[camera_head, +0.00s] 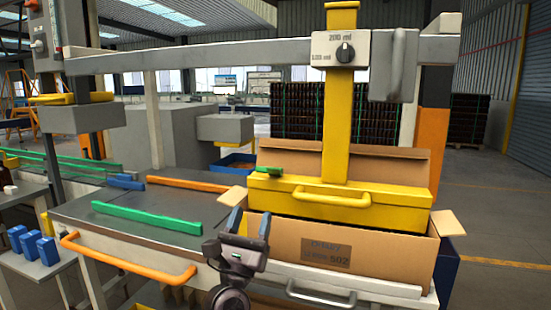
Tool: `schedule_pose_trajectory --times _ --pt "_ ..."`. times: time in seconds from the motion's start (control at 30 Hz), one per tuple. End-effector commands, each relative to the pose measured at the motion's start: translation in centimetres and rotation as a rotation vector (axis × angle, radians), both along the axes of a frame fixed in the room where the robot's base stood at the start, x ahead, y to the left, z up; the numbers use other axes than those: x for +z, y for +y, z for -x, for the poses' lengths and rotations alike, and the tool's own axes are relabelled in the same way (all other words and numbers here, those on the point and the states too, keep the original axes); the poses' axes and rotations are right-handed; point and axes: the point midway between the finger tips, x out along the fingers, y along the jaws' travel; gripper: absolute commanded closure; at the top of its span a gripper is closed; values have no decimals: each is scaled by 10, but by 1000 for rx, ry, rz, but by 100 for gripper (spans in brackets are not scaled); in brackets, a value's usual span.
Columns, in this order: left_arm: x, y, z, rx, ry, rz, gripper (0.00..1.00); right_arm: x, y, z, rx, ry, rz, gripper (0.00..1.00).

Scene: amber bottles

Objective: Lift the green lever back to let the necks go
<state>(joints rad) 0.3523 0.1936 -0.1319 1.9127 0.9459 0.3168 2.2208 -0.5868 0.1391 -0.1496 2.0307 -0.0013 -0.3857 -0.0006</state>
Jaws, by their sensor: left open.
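A short green lever (269,172) sticks out to the left at the top left corner of the yellow gripping head (275,194). The head hangs on a yellow column (336,120) and sits low in an open cardboard box (290,246). Any bottle necks are hidden inside the head and box. My left gripper (250,222) is open and empty, with its fingers pointing up. It appears below and slightly left of the lever, in front of the box's left end; I cannot tell the exact gap. My right gripper is not in view.
A yellow handle (332,198) crosses the head's front. Box flaps (448,223) stand out at the sides. A dark table (130,235) on the left bears a long green bar (147,218) and an orange bar (187,184). An orange rail (128,262) runs along its front. A grey beam (230,57) passes overhead.

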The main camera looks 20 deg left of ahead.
Motion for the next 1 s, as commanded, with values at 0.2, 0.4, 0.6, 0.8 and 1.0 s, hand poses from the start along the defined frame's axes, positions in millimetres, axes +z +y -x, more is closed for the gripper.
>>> schedule_pose_trajectory --times 0.2,0.4,0.6,0.8,1.0 --pt "15 1 -8 -35 -14 55 45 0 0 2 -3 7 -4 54" --pt "38 -1 -27 -33 -16 52 45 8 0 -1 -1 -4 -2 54" --pt "62 -2 -52 -33 -14 49 45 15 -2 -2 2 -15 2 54" --pt "78 -2 -70 -33 -13 49 45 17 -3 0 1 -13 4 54" --pt "85 -2 -78 -33 -12 49 45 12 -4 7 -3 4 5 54"
